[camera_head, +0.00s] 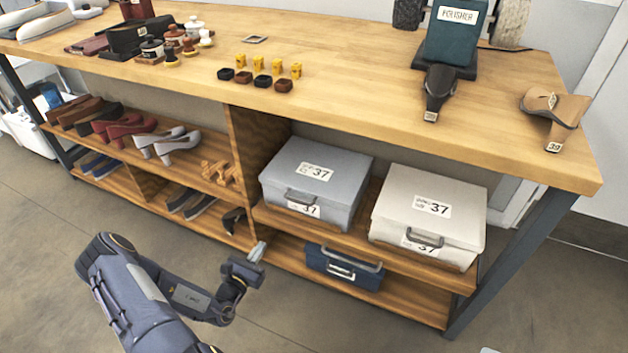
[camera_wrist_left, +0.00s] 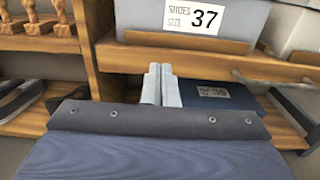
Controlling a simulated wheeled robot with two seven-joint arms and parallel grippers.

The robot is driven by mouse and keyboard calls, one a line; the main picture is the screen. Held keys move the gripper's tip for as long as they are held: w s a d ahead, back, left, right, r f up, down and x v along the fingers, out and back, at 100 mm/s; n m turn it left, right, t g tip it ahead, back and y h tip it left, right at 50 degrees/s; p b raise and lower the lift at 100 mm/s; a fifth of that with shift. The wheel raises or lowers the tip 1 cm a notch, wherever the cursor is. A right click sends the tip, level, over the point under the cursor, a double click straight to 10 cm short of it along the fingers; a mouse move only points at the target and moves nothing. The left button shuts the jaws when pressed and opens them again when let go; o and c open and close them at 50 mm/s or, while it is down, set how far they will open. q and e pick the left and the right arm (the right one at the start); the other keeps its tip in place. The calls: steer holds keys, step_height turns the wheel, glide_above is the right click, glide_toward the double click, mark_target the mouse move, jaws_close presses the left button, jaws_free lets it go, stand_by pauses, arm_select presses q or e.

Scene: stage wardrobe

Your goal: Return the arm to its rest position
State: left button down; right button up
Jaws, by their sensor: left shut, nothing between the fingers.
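My left arm (camera_head: 150,290) comes in from the lower left in the head view, bent in front of the workbench's lower shelves. My left gripper (camera_head: 258,250) is shut and empty, its fingertips close in front of the shelf edge beneath the grey box. In the left wrist view the two pale fingers (camera_wrist_left: 160,84) lie together with nothing between them. Behind them are the grey box (camera_wrist_left: 205,25) labelled 37 and a dark blue box (camera_wrist_left: 225,100) on the bottom shelf. I cannot tell whether the fingertips touch the shelf.
The wooden workbench (camera_head: 380,115) carries a polisher (camera_head: 455,40), a heel shoe (camera_head: 555,112), and small tins (camera_head: 256,81). Its shelves hold shoes (camera_head: 125,128), a grey box (camera_head: 315,178), a white box (camera_head: 430,212) and a dark blue box (camera_head: 343,268). The floor (camera_head: 330,325) in front is clear.

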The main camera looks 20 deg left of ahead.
arm_select(q)
steer(key=w+d+r+m+g+h, duration=0.1)
steer(key=d+r+m+h, duration=0.2)
steer(key=r+m+h, duration=0.15)
steer(key=w+d+r+m+h, duration=0.1)
steer(key=d+r+m+h, duration=0.2)
steer(key=r, duration=0.3)
steer(key=s+d+r+m+g+h, duration=0.2)
steer(key=s+d+r+m+g, duration=0.35)
steer(key=d+r+m, duration=0.2)
steer(key=s+d+r+m+g+h, duration=0.35)
steer(key=d+r+m+g, duration=0.3)
steer(key=r+m, duration=0.25)
steer(key=s+a+r+m+y, duration=0.2)
steer(key=s+m+y, duration=0.3)
steer(key=s, duration=0.3)
steer(key=s+a+r+m+y, duration=0.25)
steer(key=s+m+y, duration=0.25)
steer(key=s, duration=0.3)
step_height(320, 180, up, 25)
steer(key=p, duration=2.4)
steer(key=shift+d+t+p, duration=0.3)
steer(key=shift+p, duration=0.1)
steer(key=shift+r, duration=0.1)
